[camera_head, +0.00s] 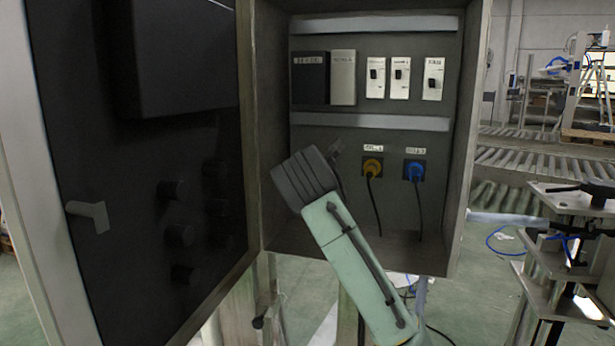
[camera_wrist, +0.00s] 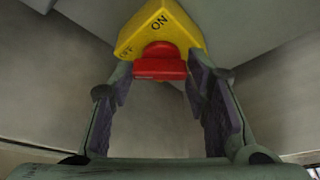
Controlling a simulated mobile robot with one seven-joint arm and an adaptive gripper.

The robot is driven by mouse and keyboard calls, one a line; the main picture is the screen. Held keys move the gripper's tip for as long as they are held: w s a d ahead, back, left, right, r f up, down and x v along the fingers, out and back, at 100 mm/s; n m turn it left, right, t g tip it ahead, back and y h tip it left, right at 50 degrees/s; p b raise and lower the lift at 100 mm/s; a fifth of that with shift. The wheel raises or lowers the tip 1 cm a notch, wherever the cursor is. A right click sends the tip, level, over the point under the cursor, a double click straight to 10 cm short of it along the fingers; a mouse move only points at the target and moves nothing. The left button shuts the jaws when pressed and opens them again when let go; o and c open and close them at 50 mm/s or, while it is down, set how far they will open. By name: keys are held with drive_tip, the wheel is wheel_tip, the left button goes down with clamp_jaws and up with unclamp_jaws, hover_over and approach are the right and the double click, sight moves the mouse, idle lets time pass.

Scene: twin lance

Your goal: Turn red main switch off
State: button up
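The red main switch (camera_wrist: 160,66) shows in the wrist view at the top middle, on a yellow plate (camera_wrist: 160,28) marked ON and OFF. Its red handle lies between the two fingers of my gripper (camera_wrist: 160,82). The fingers are apart, with space on each side of the handle, so the gripper is open. I cannot tell for sure which mark the handle points to. In the head view, my gripper (camera_head: 338,152) is inside the cabinet, mostly behind my green and dark wrist. The red switch is hidden there.
The grey cabinet (camera_head: 468,130) stands open, its dark door (camera_head: 140,170) swung to the left. A metal fixture (camera_head: 570,260) stands at the right.

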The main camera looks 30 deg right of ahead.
drive_tip(key=o, duration=0.4)
drive_tip(key=v, duration=1.2)
idle(0.4)
